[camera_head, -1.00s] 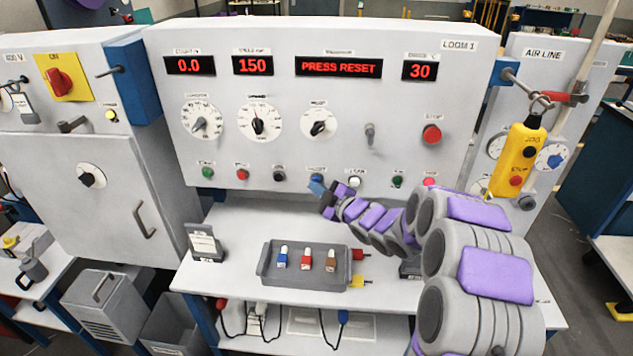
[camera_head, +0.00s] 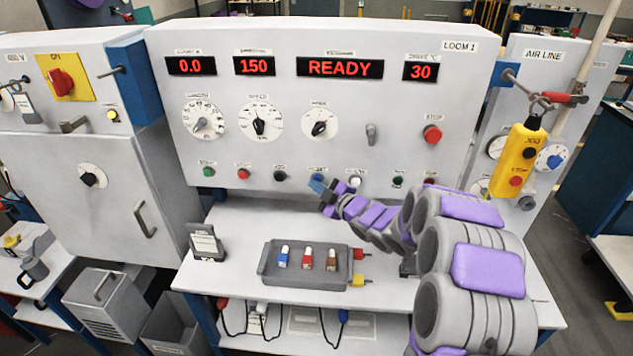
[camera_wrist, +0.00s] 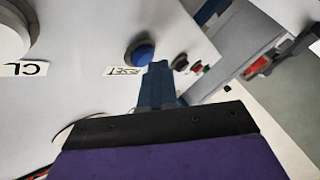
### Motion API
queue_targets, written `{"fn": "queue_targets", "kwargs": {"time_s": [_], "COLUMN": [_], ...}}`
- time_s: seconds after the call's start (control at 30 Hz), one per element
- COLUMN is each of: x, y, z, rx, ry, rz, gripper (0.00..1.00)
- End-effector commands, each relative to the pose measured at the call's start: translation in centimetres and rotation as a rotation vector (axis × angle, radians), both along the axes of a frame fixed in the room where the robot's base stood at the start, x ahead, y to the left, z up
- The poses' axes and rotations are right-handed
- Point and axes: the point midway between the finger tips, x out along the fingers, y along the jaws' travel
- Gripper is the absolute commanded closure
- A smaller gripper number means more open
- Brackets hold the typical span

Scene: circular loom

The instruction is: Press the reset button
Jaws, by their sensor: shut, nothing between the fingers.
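The blue reset button (camera_wrist: 140,53) stands on the white loom panel, with its RESET label (camera_wrist: 124,71) upside down beside it in the wrist view. My gripper (camera_wrist: 157,78) is shut and empty, its blue fingertips close to the button; I cannot tell whether they touch. In the head view my gripper (camera_head: 317,188) reaches the lower row of buttons and partly hides the reset button. The panel's message display (camera_head: 340,68) reads READY in red.
A green button (camera_head: 208,172), a red one (camera_head: 243,174) and a black one (camera_head: 280,176) lie left of my gripper, a white one (camera_head: 355,181) close on its right. A grey tray (camera_head: 266,262) with small coloured parts sits on the shelf below.

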Motion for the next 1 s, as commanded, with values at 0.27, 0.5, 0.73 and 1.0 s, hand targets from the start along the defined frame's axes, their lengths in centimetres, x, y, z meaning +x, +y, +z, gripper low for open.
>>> {"fn": "queue_targets", "kwargs": {"time_s": [0.27,0.5,0.73,1.0], "x": [-0.5,-1.6,-1.8,-2.4], "y": [-0.2,-0.5,-0.5,-0.5], "z": [0.0,0.2,0.1,0.0], "rx": [0.000,0.000,0.000,0.001], "ry": [-0.001,-0.003,-0.001,0.001], "rz": [-0.002,-0.001,-0.001,0.000], "gripper": [1.00,1.00,1.00,1.00]}}
